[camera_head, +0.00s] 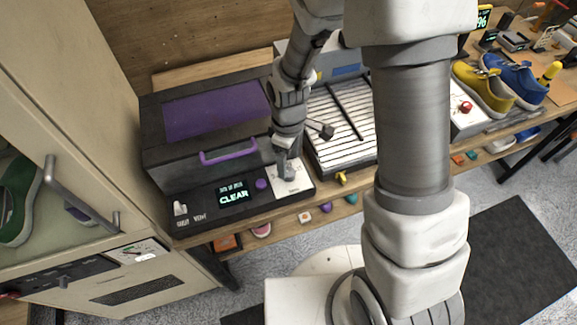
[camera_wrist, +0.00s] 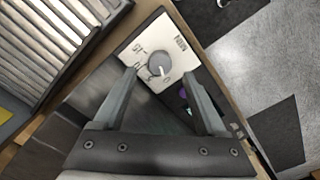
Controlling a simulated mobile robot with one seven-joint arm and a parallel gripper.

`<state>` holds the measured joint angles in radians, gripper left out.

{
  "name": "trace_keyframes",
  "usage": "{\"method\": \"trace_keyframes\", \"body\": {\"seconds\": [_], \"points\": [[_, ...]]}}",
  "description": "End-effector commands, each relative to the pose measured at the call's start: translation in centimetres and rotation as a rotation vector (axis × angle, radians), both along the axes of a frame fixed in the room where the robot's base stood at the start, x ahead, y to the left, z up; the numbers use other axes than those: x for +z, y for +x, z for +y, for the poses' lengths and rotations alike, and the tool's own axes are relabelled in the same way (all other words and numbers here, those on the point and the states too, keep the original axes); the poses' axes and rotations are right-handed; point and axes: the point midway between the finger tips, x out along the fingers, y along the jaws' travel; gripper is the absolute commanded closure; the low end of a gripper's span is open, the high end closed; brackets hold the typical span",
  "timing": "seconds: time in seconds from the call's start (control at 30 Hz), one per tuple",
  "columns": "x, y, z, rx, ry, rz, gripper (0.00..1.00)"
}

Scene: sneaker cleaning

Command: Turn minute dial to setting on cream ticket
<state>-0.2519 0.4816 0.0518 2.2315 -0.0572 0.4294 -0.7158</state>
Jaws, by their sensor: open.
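The grey round dial (camera_wrist: 159,66) with a pale pointer mark sits on a cream plate with black markings in the wrist view. The plate (camera_wrist: 178,38) lies at the right end of the black machine's front panel; it also shows in the head view (camera_head: 296,187). My gripper (camera_wrist: 160,76) is open, its two fingers on either side of the dial, with gaps visible. Whether the fingers touch the dial cannot be told. In the head view my gripper (camera_head: 286,172) is over the plate and partly hides the dial. I cannot make out a cream ticket with a readable setting.
A purple button (camera_head: 261,183) is left of the plate. A slatted rack (camera_head: 340,125) stands right. A beige cabinet (camera_head: 70,110) stands left.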

Motion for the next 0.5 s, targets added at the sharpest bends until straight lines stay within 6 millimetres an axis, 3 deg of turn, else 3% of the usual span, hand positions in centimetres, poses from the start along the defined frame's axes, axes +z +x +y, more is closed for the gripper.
{"method": "trace_keyframes", "body": {"seconds": [0.2,0.5], "points": [[-2.9,-0.1,0.0,0.0,-0.001,0.003,0.26],[-4.2,0.0,0.0,0.0,-0.001,0.0,0.26]]}}
